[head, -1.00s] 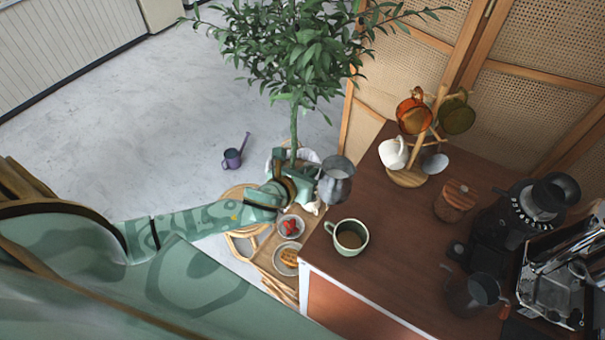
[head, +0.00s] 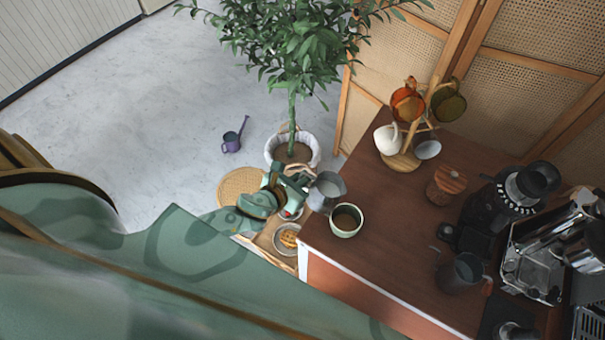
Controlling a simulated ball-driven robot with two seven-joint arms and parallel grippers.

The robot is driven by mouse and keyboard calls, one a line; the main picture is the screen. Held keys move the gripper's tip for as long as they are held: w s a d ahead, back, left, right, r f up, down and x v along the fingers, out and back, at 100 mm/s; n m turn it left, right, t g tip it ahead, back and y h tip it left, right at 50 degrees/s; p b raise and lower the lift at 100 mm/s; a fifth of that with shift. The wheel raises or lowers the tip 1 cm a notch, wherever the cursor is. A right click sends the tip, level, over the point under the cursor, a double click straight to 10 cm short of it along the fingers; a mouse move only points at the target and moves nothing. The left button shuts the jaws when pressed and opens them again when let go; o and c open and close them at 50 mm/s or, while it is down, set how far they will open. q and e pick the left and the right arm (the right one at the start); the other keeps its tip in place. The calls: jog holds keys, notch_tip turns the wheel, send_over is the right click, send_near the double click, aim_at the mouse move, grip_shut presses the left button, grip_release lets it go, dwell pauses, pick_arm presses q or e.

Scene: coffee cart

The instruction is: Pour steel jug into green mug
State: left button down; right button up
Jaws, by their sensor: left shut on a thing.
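The green mug (head: 346,221) stands upright on the brown cart top near its front left corner, with dark liquid inside. The steel jug (head: 326,190) is held in my left gripper (head: 306,186), just behind and to the left of the mug, near the cart's left edge. The jug looks close to the mug's rim, but I cannot tell whether they touch. The jug's opening shows from above; no stream of liquid is visible. My left gripper is shut on the jug. My right gripper is not in view.
On the cart top (head: 385,262) stand a mug tree (head: 401,162) with hanging cups, a wooden-lidded jar (head: 446,184), a dark grinder (head: 497,219), a glass jug (head: 462,274) and an espresso machine (head: 553,257). A potted tree (head: 292,150) and a low table with a pastry plate (head: 287,239) stand left.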

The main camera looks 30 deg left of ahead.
aim_at(310, 177)
pick_arm(q)
jog(key=r+m+y+p, duration=0.1)
jog(key=m+y+p, duration=0.1)
jog(key=r+m+y+p, duration=0.1)
jog(key=m+p, duration=0.1)
jog(key=shift+d+r+g+y, duration=0.1)
jog(key=shift+d+g+y, duration=0.2)
jog(key=shift+d+y, duration=0.1)
jog(key=shift+d+r+m+y, duration=0.75)
jog(key=shift+d+m+y, duration=0.1)
jog(key=shift+m, duration=0.25)
jog(key=shift+d+r+y+p, duration=0.25)
jog(key=shift+r+p, duration=0.1)
jog(key=shift+p, duration=0.15)
jog(key=shift+w+d+r+m+y+p, duration=0.15)
jog(key=shift+d+r+m+y+p, duration=0.35)
jog(key=shift+d+r+m+p, duration=0.3)
jog(key=shift+w+d+r+m+t+y+p, duration=0.1)
jog(key=shift+d+r+m+t+y+p, duration=0.1)
jog(key=shift+d+r+m+y, duration=0.3)
jog(key=shift+s+d+r+m+t+y+p, duration=0.1)
jog(key=shift+d+m+t+y+p, duration=0.1)
jog(key=shift+d+m, duration=0.35)
jog(key=shift+w+d+r+m+t+y+p, duration=0.1)
jog(key=shift+d+r+m+t+y, duration=0.2)
jog(key=shift+d, duration=0.4)
